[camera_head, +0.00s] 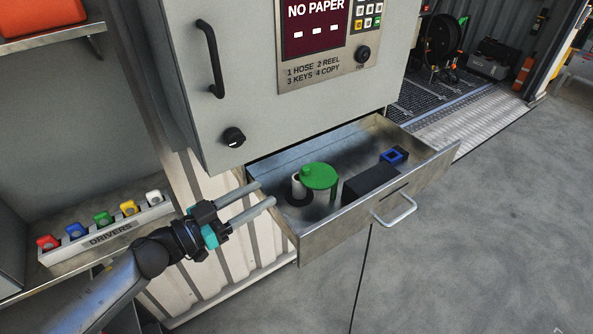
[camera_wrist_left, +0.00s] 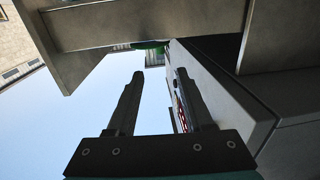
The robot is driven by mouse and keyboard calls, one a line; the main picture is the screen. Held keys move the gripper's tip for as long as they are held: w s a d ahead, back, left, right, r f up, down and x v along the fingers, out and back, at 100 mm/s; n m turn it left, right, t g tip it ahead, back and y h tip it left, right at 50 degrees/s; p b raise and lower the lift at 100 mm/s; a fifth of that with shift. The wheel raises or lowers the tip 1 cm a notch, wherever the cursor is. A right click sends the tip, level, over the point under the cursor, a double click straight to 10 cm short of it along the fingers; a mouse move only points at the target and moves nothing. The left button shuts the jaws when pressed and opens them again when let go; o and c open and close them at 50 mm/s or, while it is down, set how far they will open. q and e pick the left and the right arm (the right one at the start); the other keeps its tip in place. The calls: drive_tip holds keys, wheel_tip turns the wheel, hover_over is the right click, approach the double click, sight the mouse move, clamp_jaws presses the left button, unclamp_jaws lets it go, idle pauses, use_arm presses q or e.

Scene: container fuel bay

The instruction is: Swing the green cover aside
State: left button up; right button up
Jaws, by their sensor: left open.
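The green cover (camera_head: 320,176) is a round disc with a small raised knob, lying level over a short pale post inside the open metal drawer (camera_head: 340,222). A dark ring surrounds the foot of the post. My left gripper (camera_head: 266,193) is open and empty, its two grey fingers reaching over the drawer's left side, left of the cover and apart from it. In the left wrist view the gripper (camera_wrist_left: 158,82) is open, and a sliver of the green cover (camera_wrist_left: 149,45) shows beyond the fingertips. My right gripper is not in view.
A black block (camera_head: 370,184) and a blue square piece (camera_head: 393,156) sit in the drawer right of the cover. The grey cabinet (camera_head: 255,110) hangs above the drawer's back. A drivers rack (camera_head: 110,232) with coloured handles stands at left. Open floor (camera_head: 480,250) lies at right.

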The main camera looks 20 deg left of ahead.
sight(302, 171)
use_arm(q)
drive_tip(key=x, duration=1)
drive_tip(key=shift+w+p, duration=0.2)
drive_tip(key=shift+p, duration=0.15)
drive_tip(key=shift+c, duration=0.3)
clamp_jaws()
idle(0.7)
